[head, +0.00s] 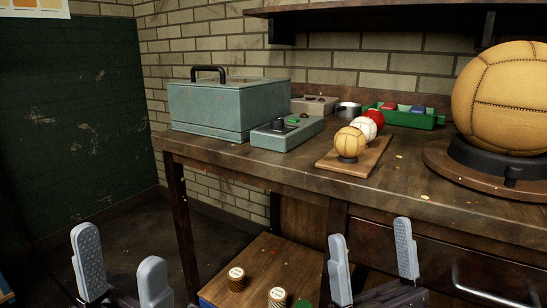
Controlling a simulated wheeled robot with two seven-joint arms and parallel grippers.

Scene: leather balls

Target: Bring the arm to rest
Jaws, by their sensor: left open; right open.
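My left gripper (121,272) is at the lower left, in front of the workbench and below its top. Its two grey fingers stand well apart with nothing between them. My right gripper (371,257) is at the lower middle right, in front of the bench's front side. Its fingers are also apart and empty. Both grippers point upward in the picture. The bottom of the picture cuts off most of both arms.
The workbench (225,157) carries a teal lidded box (210,107), a control box (287,134), a board (325,161) with tan, white and red balls, a green tray (430,121) and a large leather ball (502,98). A low wooden surface (262,262) holds small cylinders. A shelf (380,9) hangs above.

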